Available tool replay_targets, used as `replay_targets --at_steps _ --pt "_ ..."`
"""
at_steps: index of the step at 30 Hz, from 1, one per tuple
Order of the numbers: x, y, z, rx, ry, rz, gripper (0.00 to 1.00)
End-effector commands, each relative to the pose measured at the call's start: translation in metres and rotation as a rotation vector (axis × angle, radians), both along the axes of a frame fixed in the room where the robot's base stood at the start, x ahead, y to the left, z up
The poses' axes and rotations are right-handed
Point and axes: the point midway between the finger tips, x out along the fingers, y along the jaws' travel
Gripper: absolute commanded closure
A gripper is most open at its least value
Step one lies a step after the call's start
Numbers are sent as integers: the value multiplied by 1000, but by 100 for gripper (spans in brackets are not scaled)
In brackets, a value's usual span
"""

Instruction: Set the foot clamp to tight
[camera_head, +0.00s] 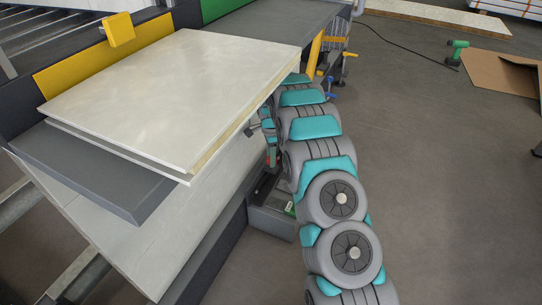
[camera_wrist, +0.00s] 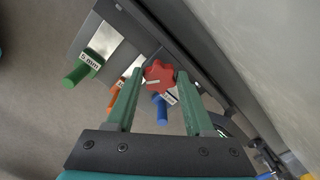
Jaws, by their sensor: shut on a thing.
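A red lobed knob (camera_wrist: 158,75) with a pale marker line shows in the wrist view, at the upper middle. My gripper (camera_wrist: 160,82) has its two green fingers on either side of the knob and is shut on it. In the head view my arm reaches down beside the panel stack, and the gripper is mostly hidden there. No lettering naming the foot clamp can be read, so I cannot tell which setting the knob shows.
Green (camera_wrist: 76,76), orange (camera_wrist: 114,98) and blue (camera_wrist: 161,110) handles stand near the knob, with a "5 mm" label by the green one. Pale panels (camera_head: 180,90) lie on the bench left of my arm. The floor (camera_head: 440,190) at the right is mostly clear.

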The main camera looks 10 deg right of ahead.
Motion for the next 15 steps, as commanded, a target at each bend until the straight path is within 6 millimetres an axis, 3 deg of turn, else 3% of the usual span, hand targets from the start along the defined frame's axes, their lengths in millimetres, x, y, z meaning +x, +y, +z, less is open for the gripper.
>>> replay_targets --at_steps 15 --pt "1 0 1 -1 -4 -53 100"
